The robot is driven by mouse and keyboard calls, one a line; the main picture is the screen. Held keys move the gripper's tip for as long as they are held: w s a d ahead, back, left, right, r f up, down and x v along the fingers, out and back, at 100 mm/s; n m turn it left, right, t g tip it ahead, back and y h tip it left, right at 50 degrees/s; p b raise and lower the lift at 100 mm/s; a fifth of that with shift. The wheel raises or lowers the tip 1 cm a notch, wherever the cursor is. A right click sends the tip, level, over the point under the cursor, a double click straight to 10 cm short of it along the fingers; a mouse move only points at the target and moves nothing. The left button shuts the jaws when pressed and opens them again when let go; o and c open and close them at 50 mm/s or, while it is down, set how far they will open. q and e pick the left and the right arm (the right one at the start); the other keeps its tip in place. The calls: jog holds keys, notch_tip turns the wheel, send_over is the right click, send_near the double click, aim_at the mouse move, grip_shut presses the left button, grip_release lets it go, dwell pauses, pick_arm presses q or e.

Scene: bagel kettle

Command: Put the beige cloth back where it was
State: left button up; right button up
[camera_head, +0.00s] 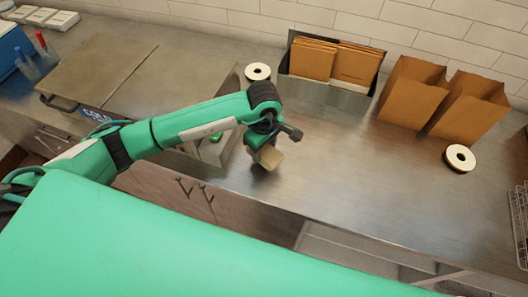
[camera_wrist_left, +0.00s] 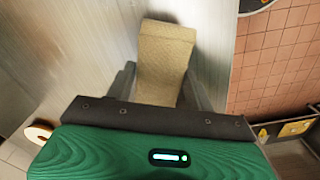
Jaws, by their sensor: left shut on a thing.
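The beige cloth (camera_head: 271,157) is a small folded piece at the tip of my left gripper (camera_head: 266,158), over the steel counter near its front edge. In the left wrist view the cloth (camera_wrist_left: 164,62) stands out between the two fingers of my left gripper (camera_wrist_left: 160,85), which is shut on it. Whether the cloth touches the counter I cannot tell. My right gripper is not in view.
A bin with brown paper bags (camera_head: 335,62) stands at the back wall, with two open paper bags (camera_head: 411,92) to its right. The middle of the steel counter (camera_head: 345,160) is clear.

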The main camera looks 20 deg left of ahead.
aim_at(264, 157)
pick_arm(q)
notch_tip(264, 157, down, 4)
jog(key=shift+f+p, duration=0.25)
jog(key=shift+p, duration=0.5)
jog(key=shift+f, duration=0.1)
jog(key=shift+f+b, duration=0.2)
jog(key=shift+b, duration=0.1)
jog(key=o, duration=0.9)
jog(key=shift+o, duration=0.2)
jog(key=shift+r, duration=0.1)
